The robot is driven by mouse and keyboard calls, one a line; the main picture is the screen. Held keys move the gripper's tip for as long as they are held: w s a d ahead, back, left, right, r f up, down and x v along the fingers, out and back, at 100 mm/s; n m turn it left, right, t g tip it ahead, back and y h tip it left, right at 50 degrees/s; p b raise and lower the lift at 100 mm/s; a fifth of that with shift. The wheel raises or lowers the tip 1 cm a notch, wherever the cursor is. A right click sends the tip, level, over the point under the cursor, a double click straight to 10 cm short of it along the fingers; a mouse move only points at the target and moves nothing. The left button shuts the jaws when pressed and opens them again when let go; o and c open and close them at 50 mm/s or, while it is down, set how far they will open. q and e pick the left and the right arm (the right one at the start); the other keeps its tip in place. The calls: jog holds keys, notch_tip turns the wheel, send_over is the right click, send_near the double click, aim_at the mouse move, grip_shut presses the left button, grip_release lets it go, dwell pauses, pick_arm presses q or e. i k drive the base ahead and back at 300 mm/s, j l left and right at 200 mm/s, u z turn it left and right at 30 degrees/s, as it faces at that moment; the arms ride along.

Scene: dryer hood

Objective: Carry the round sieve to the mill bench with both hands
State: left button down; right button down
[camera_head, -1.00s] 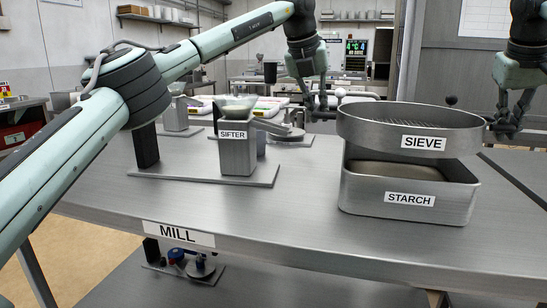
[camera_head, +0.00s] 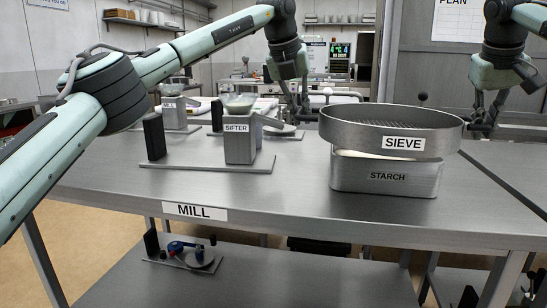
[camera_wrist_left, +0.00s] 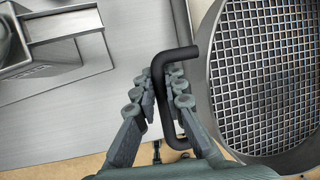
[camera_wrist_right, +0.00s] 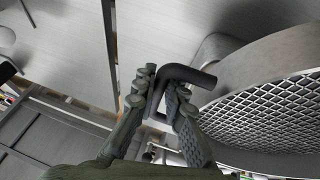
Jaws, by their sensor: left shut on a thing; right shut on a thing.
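The round grey sieve (camera_head: 345,134), labelled SIEVE, is held up level over the mill bench (camera_head: 285,190), whose front edge reads MILL. In the head view it overlaps the back of the STARCH bin (camera_head: 350,178). My left gripper (camera_head: 302,110) is at the sieve's left side, shut on a dark bent handle, clear in the left wrist view (camera_wrist_left: 165,95). My right gripper (camera_head: 484,122) is at the right side, shut on the other handle, as the right wrist view (camera_wrist_right: 165,95) shows. The sieve's mesh (camera_wrist_left: 270,80) looks empty where visible.
A SIFTER unit (camera_head: 239,145) on a plate stands left of the sieve, with another similar unit (camera_head: 174,112) behind it. A lower shelf (camera_head: 270,275) carries a small blue and red device (camera_head: 190,250). The bench top's front left is clear.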

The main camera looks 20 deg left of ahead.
aim_at(84, 156)
jog(key=k, duration=0.55)
jog(key=k+u, duration=0.35)
jog(key=u, duration=0.95)
jog(key=i+u, duration=0.2)
jog(key=i, duration=0.5)
jog(key=i+l, duration=0.15)
jog(key=i, duration=1.1)
